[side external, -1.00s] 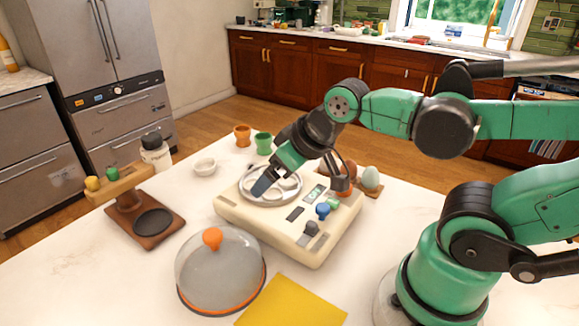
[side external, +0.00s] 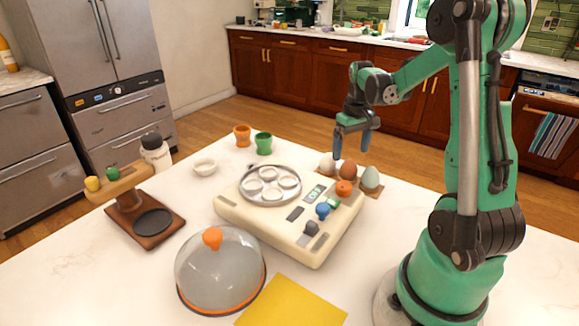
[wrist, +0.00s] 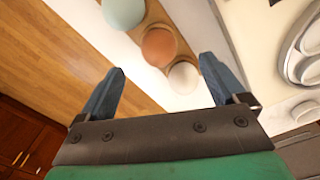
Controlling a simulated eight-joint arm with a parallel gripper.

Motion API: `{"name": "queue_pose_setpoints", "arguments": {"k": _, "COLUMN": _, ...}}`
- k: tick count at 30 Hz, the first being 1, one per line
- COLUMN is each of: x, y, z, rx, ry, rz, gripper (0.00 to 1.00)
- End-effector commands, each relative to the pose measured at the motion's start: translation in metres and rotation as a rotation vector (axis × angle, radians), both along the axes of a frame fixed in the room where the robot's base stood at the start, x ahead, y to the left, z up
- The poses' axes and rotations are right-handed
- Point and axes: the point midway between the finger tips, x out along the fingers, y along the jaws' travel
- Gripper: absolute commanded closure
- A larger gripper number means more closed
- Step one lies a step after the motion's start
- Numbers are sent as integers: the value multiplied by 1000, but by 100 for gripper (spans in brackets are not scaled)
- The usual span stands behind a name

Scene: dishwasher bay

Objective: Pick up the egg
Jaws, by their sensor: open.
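Three eggs stand in a row on a wooden holder (wrist: 152,14) at the far right of the counter. The white egg (side external: 327,165) is at the left, the brown egg (side external: 347,170) in the middle and the pale green egg (side external: 370,178) at the right. The wrist view also shows the white egg (wrist: 184,77), the brown egg (wrist: 159,46) and the pale green egg (wrist: 123,12). My gripper (side external: 352,150) is open and empty, pointing down just above the eggs. In the wrist view its blue fingers (wrist: 165,80) are apart, with the white egg showing near the right finger.
A cream egg cooker (side external: 260,222) with a round metal tray (side external: 270,170) and knobs stands beside the eggs. Its clear lid (side external: 220,275) lies in front, by a yellow cloth (side external: 292,303). Two cups, orange (side external: 242,135) and green (side external: 263,143), stand behind.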

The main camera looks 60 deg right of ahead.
Motion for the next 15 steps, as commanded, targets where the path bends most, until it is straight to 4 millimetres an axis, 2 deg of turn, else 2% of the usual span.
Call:
{"name": "queue_pose_setpoints", "arguments": {"k": 9, "x": -1, "y": -2, "z": -37, "rx": 3, "ry": 4, "rz": -3, "gripper": 9}}
{"name": "queue_pose_setpoints", "arguments": {"k": 15, "x": -1, "y": -2, "z": -54, "rx": 3, "ry": 3, "rz": -3, "gripper": 9}}
